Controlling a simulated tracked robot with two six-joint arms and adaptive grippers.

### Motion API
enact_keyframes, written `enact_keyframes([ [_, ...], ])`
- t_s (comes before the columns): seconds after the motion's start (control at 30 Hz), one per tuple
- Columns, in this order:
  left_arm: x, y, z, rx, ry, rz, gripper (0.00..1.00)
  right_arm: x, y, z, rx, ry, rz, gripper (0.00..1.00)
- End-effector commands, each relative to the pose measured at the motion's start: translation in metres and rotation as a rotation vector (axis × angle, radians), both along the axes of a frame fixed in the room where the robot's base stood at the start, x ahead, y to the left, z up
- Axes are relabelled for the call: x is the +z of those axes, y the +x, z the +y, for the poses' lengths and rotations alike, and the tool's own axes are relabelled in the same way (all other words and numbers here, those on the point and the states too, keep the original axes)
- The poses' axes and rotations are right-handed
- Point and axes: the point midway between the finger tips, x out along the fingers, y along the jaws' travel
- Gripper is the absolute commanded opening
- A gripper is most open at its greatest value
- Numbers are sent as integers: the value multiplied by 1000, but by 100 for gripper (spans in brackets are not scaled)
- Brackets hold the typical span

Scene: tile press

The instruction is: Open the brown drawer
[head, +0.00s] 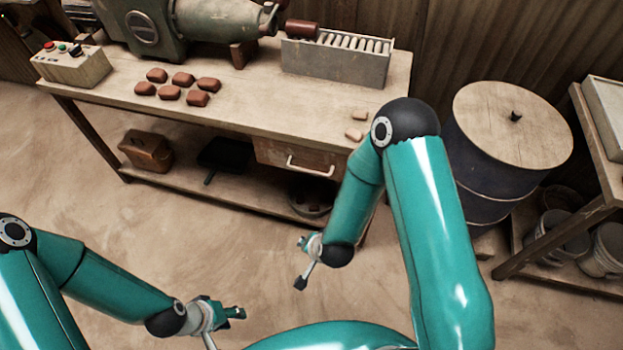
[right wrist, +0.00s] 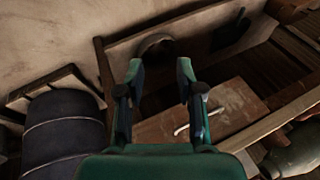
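The brown drawer (head: 285,156) is set under the workbench top, at the right of its front. It looks closed, its front about flush with the bench. A pale bar handle (head: 310,166) runs across its front. In the right wrist view, the drawer (right wrist: 232,100) and its handle (right wrist: 182,129) lie beyond the right finger, partly covered by it. My right gripper (right wrist: 160,75) is open and empty, apart from the handle. In the head view it is in front of the bench, below the drawer. My left gripper (head: 236,313) is low over the floor, away from the drawer; its finger gap is unclear.
The workbench (head: 235,105) carries brown tiles (head: 170,92), a grey rack (head: 335,65), a press (head: 150,30) and a button box (head: 72,64). A lidded drum (head: 505,150) stands to its right. A brown box (head: 146,150) sits on the lower shelf. The floor in front is clear.

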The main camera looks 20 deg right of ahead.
Motion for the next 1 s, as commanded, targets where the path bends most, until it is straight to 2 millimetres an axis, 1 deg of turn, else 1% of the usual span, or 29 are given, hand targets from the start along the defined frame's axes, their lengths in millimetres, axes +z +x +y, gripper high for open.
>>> enact_keyframes([
  [0.03,-35,0,0,0,0,1,40,-26,27,6,-143,2,-94,37],
  [0.1,-59,0,0,0,0,1,40,-30,62,6,-375,24,-248,37],
  [0.13,-68,0,0,0,0,1,40,-29,74,7,-470,42,-318,37],
  [0.2,-89,0,0,0,0,1,40,-23,94,8,-670,92,-483,37],
  [0.23,-96,0,0,0,0,1,40,-19,100,8,-743,118,-552,37],
  [0.33,-116,0,0,0,0,0,40,-3,108,12,-934,205,-755,37],
  [0.4,-124,0,0,0,0,0,40,7,107,14,-1020,257,-863,37],
  [0.5,-129,0,0,0,0,0,40,18,105,15,-1091,305,-959,37],
  [0.67,-128,0,0,0,0,0,40,23,112,9,-1121,323,-996,37],
  [0.83,-128,0,0,0,0,0,40,17,132,-6,-1123,321,-993,37],
  [1.0,-129,0,0,0,0,0,40,10,162,-26,-1121,321,-992,37],
])
